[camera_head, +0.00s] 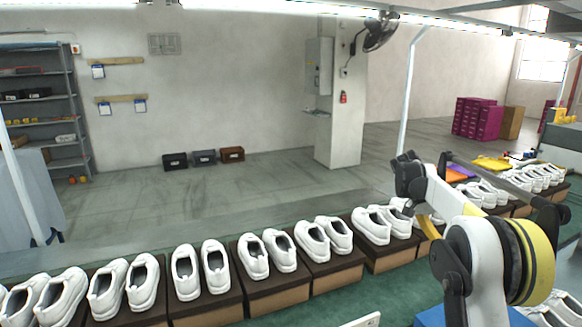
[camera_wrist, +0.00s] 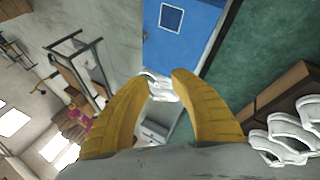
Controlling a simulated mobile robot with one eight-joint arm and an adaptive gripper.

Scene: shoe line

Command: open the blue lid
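A flat blue surface (camera_wrist: 195,38), which looks like the blue lid, fills the top middle of the wrist view. It has a small dark blue square with a pale border on it, and its far part is cut off by the frame. A blue patch (camera_head: 433,317) shows at the bottom right of the head view, mostly behind my arm; I cannot tell if it is the lid. In the wrist view the fingertips are below the blue surface's lower edge, and no contact is clear.
White shoes (camera_head: 266,252) stand in pairs on brown boxes (camera_head: 276,294) along a green surface (camera_head: 353,297). An orange piece (camera_head: 456,174) lies farther back on the line. Purple crates (camera_head: 476,118) stand on the floor at the far right. A shelf (camera_head: 45,110) is at the left.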

